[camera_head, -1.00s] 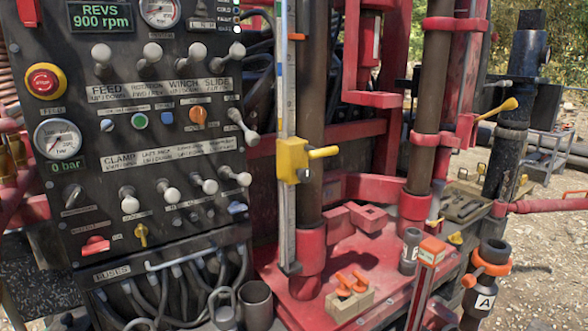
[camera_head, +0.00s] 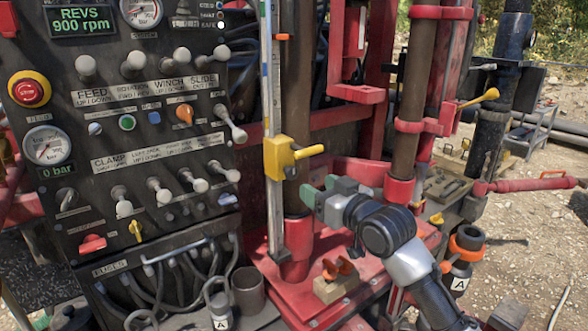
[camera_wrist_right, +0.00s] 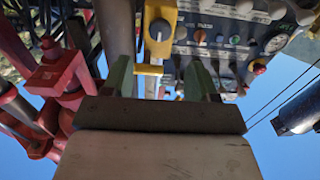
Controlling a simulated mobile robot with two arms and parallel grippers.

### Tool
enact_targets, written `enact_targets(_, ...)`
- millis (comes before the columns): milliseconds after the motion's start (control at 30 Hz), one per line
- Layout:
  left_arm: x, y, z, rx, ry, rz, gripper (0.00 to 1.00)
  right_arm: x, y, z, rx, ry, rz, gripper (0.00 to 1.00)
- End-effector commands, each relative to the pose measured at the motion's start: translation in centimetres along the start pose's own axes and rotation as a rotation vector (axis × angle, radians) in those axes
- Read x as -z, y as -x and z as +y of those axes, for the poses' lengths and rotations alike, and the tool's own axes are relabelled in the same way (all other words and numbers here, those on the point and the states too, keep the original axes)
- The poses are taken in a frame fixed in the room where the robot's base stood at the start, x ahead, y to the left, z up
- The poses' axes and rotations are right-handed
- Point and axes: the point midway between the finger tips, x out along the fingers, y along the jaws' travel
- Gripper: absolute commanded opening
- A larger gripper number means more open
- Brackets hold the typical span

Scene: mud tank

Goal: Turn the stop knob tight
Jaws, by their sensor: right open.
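The stop is a yellow block (camera_head: 278,158) on an upright measuring rail (camera_head: 272,90). Its yellow knob handle (camera_head: 309,152) sticks out to the right. My right gripper (camera_head: 318,194), with green fingers, is open and empty, just below and right of the knob, apart from it. My left gripper is not in view.
A control panel (camera_head: 150,75) with several levers stands left of the rail. A brown vertical pipe (camera_head: 298,120) is right behind the stop. Red frame parts (camera_head: 358,93) are further right. A wooden block with orange pieces (camera_head: 337,283) sits on the red deck below.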

Motion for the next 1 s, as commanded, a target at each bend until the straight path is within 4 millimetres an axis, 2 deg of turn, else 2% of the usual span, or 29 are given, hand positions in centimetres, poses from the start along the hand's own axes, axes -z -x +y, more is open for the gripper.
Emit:
enact_targets(300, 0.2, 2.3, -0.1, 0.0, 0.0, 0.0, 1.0, 0.3, -6.0, 0.0, -0.001, -0.002, -0.001, 0.59)
enact_targets(500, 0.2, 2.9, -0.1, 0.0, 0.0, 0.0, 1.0, 0.2, -8.4, 0.1, -0.002, 0.0, 0.0, 0.59)
enact_targets(700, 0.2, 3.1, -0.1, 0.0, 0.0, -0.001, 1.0, 0.0, -9.3, 0.1, -0.002, -0.001, 0.001, 0.59)
enact_targets(967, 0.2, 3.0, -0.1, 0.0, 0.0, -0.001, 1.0, -0.1, -9.4, 0.1, -0.002, -0.001, 0.001, 0.59)
enact_targets(1000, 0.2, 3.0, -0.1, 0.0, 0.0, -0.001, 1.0, -0.1, -9.4, 0.1, -0.002, -0.001, 0.001, 0.53)
